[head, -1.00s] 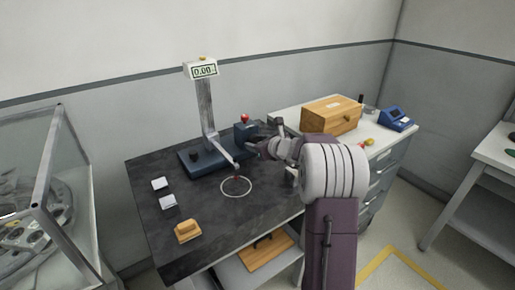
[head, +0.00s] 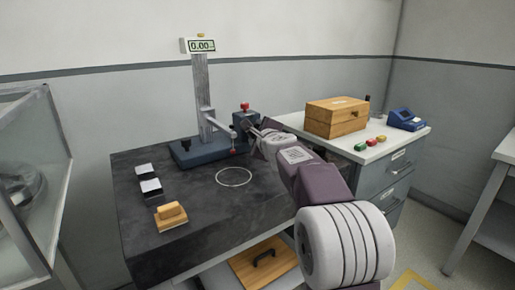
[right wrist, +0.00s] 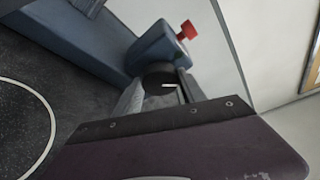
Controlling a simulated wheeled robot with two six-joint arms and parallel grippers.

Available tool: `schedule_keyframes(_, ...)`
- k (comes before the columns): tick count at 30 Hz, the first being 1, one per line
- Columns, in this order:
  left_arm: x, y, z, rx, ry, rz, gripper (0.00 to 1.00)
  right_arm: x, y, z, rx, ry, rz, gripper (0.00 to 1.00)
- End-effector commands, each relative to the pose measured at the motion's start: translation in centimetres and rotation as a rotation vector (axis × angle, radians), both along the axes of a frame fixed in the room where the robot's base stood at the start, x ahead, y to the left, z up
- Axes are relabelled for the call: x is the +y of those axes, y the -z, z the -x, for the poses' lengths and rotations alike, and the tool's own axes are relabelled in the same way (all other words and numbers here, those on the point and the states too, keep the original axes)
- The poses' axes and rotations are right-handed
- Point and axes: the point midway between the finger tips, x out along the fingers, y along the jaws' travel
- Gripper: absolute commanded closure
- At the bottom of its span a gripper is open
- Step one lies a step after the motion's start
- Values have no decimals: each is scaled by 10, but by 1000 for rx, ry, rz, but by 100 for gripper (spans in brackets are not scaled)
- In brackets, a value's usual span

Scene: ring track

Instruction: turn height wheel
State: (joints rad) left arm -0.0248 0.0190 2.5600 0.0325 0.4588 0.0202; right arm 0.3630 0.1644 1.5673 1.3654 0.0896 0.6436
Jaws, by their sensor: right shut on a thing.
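The height gauge stands on the dark granite plate (head: 205,220), with a grey column (head: 203,95), a blue base (head: 190,154) and a display (head: 202,45) that reads about 0.00. At its right is a blue block (head: 240,118) with a red knob (head: 245,106); they also show in the right wrist view. The black height wheel (right wrist: 160,77), with a white mark, is on this block's side. My right gripper (head: 257,136) reaches it from the right; in the wrist view its fingers (right wrist: 158,92) are shut on the wheel, partly hiding it. My left gripper is not in view.
A white ring (head: 234,177) is marked on the plate. Two small blocks (head: 148,178) and a wooden-handled block (head: 171,217) lie at left. A wooden box (head: 337,118), a blue device (head: 407,119) and small coloured pieces (head: 370,142) are on the right cabinet.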

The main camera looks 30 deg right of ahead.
Motion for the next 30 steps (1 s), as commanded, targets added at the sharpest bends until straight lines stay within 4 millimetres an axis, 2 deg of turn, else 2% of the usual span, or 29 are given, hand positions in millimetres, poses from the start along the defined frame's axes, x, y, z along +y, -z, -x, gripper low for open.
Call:
schedule_keyframes(1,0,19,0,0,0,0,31,1,11,0,-5,-2,43,93)
schedule_keyframes(15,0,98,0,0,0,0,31,1,13,0,-37,-2,466,93)
schedule_keyframes(21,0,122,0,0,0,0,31,1,12,0,-47,-2,598,93)
schedule_keyframes(30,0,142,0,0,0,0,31,1,10,-1,-53,-3,714,93)
